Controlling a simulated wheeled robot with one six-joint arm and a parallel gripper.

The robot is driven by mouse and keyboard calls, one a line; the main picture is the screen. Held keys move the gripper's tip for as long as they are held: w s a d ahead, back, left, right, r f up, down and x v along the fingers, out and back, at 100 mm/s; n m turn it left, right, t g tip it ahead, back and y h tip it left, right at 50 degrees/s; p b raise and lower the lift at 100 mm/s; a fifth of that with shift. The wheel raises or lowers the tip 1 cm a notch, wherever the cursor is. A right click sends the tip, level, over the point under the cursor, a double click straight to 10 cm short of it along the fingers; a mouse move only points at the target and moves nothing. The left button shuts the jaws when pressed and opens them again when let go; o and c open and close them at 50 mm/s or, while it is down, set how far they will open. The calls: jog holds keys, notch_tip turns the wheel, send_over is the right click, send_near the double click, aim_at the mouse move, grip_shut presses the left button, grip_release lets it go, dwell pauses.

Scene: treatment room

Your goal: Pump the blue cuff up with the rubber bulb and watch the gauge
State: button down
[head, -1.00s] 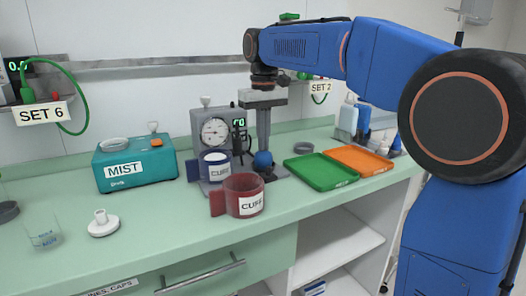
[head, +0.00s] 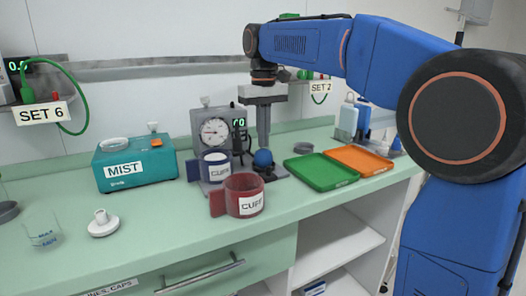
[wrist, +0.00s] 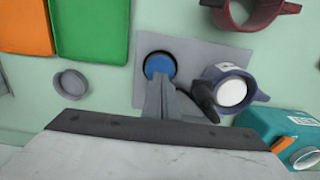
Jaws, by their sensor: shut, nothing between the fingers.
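The blue cuff (head: 214,158) stands on a grey base in front of the gauge (head: 215,131); it also shows in the wrist view (wrist: 243,74). The gauge has a white dial and a small green digital readout (head: 239,123), too small to read surely. The blue rubber bulb (head: 263,158) sits on the base, right of the cuff; it shows in the wrist view (wrist: 160,65). My gripper (head: 263,147) points down at the bulb, shut and empty. Its fingertips are at or just above the bulb's top; I cannot tell if they touch.
A red cuff (head: 244,193) stands in front of the blue one. A teal MIST box (head: 130,170) is at left. A green tray (head: 320,171) and an orange tray (head: 358,161) lie right of the bulb.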

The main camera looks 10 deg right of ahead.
jog(key=shift+f, duration=0.9)
jog(key=shift+r, duration=1.1)
dwell(0.9)
dwell(1.4)
